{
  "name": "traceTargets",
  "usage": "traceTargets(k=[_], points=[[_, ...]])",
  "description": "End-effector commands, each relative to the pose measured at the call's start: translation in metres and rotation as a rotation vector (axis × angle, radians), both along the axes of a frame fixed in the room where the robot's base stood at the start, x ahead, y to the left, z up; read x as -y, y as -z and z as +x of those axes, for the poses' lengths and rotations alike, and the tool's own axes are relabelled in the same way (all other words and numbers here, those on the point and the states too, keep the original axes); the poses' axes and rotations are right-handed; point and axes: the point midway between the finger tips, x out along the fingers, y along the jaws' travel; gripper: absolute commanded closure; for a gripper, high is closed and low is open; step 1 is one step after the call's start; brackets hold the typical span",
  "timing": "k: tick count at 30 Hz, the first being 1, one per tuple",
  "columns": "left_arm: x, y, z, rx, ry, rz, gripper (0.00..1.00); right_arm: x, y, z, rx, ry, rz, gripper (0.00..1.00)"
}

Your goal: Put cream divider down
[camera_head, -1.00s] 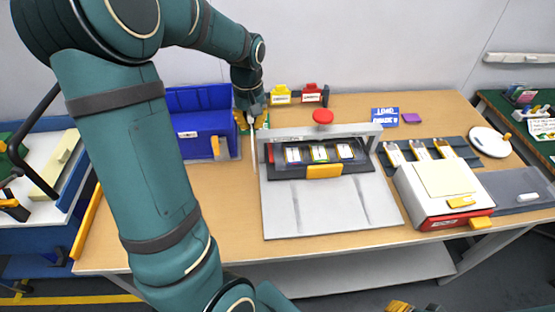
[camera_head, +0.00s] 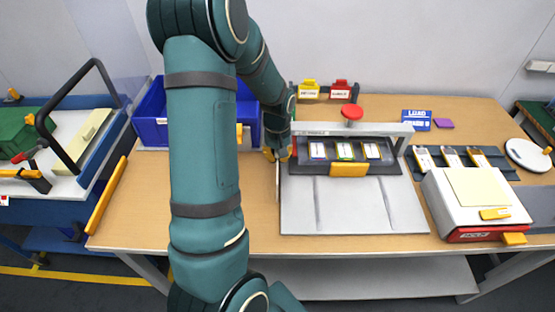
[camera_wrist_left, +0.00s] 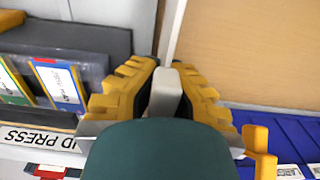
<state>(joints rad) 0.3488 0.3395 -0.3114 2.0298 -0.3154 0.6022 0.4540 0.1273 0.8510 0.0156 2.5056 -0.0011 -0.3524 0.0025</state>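My left gripper (camera_head: 277,155) is over the wooden table, at the left edge of the grey press (camera_head: 350,215). In the left wrist view, its yellow fingers (camera_wrist_left: 167,92) are closed on both sides of a pale block, the grip of the cream divider (camera_wrist_left: 174,30). The divider shows as a thin upright panel seen nearly edge-on. In the head view it is a thin pale strip (camera_head: 277,184) just left of the press. I cannot tell whether its lower edge touches the table. My right gripper is not in view.
A blue bin (camera_head: 152,112) stands behind my left arm. The press holds several pouch cells and has a red knob (camera_head: 352,113). A white device (camera_head: 475,200) stands at right. Bare table (camera_head: 258,215) lies left of the press.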

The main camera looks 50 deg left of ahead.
Motion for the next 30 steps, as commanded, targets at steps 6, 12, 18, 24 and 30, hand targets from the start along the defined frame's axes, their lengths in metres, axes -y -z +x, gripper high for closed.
traceTargets(k=[6, 12, 18, 24, 30], points=[[-0.0002, 0.0118, 0.0001, 0.001, 0.000, 0.000, 1.00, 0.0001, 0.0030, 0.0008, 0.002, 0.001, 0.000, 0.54], [-0.0001, 0.0135, 0.0001, 0.001, 0.000, 0.001, 1.00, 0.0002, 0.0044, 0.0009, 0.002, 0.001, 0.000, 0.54], [-0.0001, 0.0145, 0.0001, 0.001, 0.000, 0.001, 0.66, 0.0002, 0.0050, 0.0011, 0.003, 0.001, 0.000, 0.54], [-0.0001, 0.0144, 0.0001, 0.001, 0.000, 0.001, 0.66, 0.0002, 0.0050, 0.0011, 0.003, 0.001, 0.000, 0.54], [-0.0003, 0.0060, 0.0005, 0.002, 0.000, 0.001, 0.66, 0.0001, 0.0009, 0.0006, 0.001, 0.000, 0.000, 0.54]])
